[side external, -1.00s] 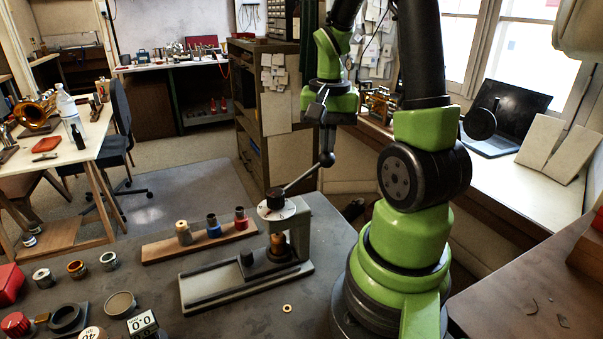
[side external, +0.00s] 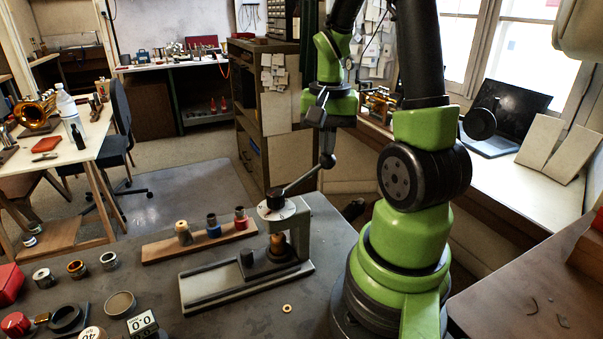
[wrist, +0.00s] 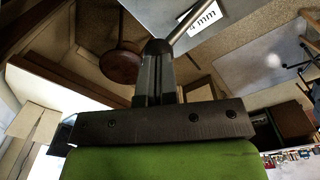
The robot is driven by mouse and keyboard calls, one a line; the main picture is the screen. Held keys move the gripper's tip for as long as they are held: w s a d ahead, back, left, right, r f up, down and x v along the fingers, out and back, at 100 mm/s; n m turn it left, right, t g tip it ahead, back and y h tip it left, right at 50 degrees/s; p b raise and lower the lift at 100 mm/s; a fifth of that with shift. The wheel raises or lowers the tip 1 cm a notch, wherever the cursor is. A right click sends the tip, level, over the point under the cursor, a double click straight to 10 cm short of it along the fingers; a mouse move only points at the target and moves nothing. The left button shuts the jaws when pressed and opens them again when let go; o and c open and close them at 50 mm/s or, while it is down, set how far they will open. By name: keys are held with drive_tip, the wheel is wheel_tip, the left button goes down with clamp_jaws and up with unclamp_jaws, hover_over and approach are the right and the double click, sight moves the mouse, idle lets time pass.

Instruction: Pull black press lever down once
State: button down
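The black press lever, with a ball knob (side external: 327,161), rises to the right from the head of the grey press (side external: 298,215) in the side external view. My gripper (side external: 326,151) is directly above the knob, its fingers pointing down, and its tips appear to touch the knob. In the wrist view my gripper's fingers (wrist: 157,62) lie close together and look shut, with the black knob (wrist: 157,46) at their tips. The lever rod runs up and right from the knob. The knob seems beyond the tips rather than between them. The exact contact is partly hidden.
A wooden strip (side external: 200,242) with several coloured plugs lies left of the press. A small brass ring (side external: 287,308) lies in front on the dark bench (side external: 240,318). Several metal rings and gauges stand at the left. A shelf cabinet (side external: 252,125) stands behind.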

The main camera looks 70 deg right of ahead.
sight(333, 166)
drive_tip(key=shift+s+d+f, duration=0.2)
drive_tip(key=shift+f, duration=0.6)
drive_tip(key=shift+s+d+f, duration=0.2)
drive_tip(key=shift+f, duration=0.6)
idle(0.9)
drive_tip(key=shift+s+d+f, duration=0.1)
drive_tip(key=shift+f, duration=1.05)
idle(0.9)
drive_tip(key=shift+r, duration=4)
drive_tip(key=a+r+n+t+y, duration=0.1)
drive_tip(key=a+r+n+t, duration=0.2)
drive_tip(key=a, duration=0.7)
drive_tip(key=a+r+n+t+y, duration=0.1)
drive_tip(key=a+r+n+t, duration=0.3)
drive_tip(key=a, duration=0.7)
wheel_tip(333, 166, up, 3)
drive_tip(key=n, duration=0.4)
drive_tip(key=shift+f, duration=0.15)
drive_tip(key=shift+d, duration=0.1)
